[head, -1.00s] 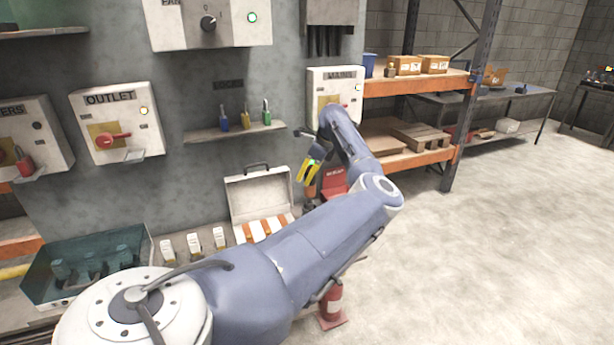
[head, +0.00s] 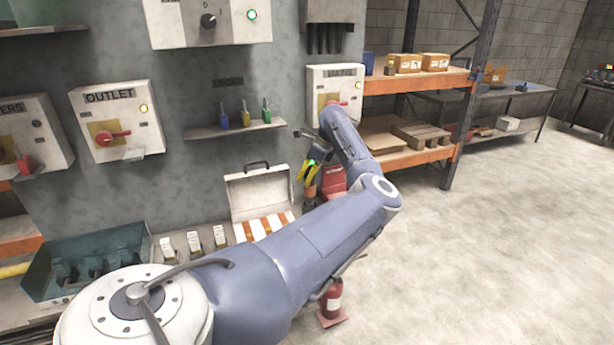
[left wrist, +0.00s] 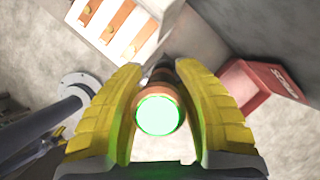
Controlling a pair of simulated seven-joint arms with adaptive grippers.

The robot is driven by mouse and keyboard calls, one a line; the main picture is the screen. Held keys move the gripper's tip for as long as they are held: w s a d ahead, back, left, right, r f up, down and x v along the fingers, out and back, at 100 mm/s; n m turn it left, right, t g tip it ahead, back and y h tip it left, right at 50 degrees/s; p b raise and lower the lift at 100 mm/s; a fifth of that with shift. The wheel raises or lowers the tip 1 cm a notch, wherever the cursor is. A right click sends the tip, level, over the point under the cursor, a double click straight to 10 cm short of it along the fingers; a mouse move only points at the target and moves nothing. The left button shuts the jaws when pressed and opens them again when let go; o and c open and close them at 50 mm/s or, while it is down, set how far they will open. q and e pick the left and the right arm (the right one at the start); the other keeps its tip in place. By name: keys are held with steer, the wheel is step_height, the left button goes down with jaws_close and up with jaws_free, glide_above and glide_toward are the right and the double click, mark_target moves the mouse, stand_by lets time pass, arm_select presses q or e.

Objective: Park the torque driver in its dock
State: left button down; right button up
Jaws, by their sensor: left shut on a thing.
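My left gripper (head: 307,172) has yellow fingers and is low in front of the grey wall, between the open white case and the red bin. In the left wrist view the left gripper (left wrist: 167,115) is shut around an upright, orange-brown cylindrical tool with a glowing green end, which looks like the torque driver (left wrist: 159,115). In the head view the orange and dark lower part of the driver (head: 310,190) shows under the fingers. I cannot make out its dock, or whether the driver's lower end touches anything. My right gripper is not in view.
An open white case (head: 257,187) with orange and white strips stands left of the gripper. A red bin (head: 334,181) marked SCRAP is close on the right; it also shows in the left wrist view (left wrist: 258,88). Open floor lies right.

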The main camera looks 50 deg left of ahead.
mark_target(307, 191)
arm_select(q)
steer(key=shift+f, duration=2.95)
stand_by(3.5)
steer(key=c, duration=0.9)
jaws_free()
steer(key=shift+f, duration=0.1)
